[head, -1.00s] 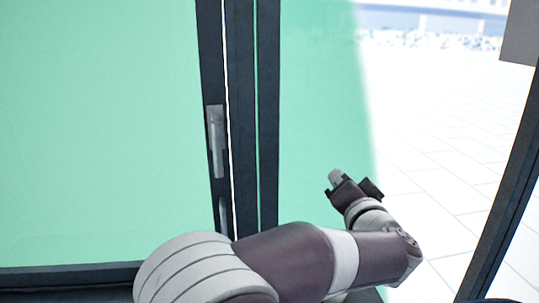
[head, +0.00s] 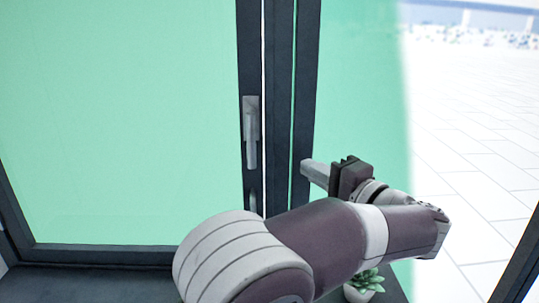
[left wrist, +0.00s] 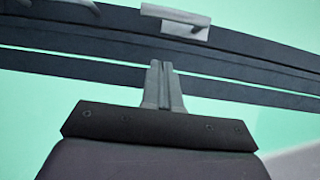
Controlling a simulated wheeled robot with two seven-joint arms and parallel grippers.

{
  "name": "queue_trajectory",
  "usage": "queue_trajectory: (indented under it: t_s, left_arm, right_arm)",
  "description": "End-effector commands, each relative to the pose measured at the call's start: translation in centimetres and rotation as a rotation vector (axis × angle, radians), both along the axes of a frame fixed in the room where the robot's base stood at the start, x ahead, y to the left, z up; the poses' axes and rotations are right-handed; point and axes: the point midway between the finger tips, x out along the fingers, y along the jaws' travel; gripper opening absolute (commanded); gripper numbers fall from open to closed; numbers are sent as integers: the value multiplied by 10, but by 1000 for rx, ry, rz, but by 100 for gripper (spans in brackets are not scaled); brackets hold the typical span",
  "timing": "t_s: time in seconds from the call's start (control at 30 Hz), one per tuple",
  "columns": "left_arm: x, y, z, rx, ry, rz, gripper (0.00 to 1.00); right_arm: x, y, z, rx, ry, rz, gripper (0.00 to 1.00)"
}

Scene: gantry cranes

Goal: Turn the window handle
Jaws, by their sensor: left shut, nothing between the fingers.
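The window handle (head: 251,135) is a grey lever on a plate on the dark window frame, pointing down in the head view. In the left wrist view the handle (left wrist: 178,22) shows at the top, beyond the fingertips. My left gripper (head: 306,168) is shut and empty, to the right of the handle and slightly lower, with its fingers pointing left. In the left wrist view its fingers (left wrist: 161,66) are together, with a visible gap between them and the handle. My right gripper is not in view.
Green-tinted panes (head: 120,120) fill the left and middle. Dark upright frame bars (head: 279,100) stand between handle and gripper. A potted plant (head: 365,284) sits on the dark sill below my left arm. Pale paving lies outside at right.

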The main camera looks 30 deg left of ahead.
Motion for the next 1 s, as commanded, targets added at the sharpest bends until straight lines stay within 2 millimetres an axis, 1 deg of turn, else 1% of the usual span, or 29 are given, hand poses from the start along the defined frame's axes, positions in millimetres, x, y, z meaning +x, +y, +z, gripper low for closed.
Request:
queue_trajectory:
  t_s: [0.03, 0.3, 0.4, 0.5, 0.7, 1.0]
  left_arm:
    - [4, 11, 1, -1, 0, 5, 0]
    - [28, 64, 1, 0, 0, 5, 0]
    - [23, 80, 0, 0, -1, 2, 0]
    - [19, 91, 0, 0, 0, 2, 0]
    - [15, 100, 0, 0, -1, 0, 0]
    - [15, 101, 0, 0, 0, 0, 0]
  right_arm:
    - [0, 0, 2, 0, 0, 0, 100]
    - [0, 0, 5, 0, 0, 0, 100]
    - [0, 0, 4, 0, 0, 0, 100]
    - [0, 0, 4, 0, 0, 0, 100]
    - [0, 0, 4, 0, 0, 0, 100]
    - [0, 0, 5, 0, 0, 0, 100]
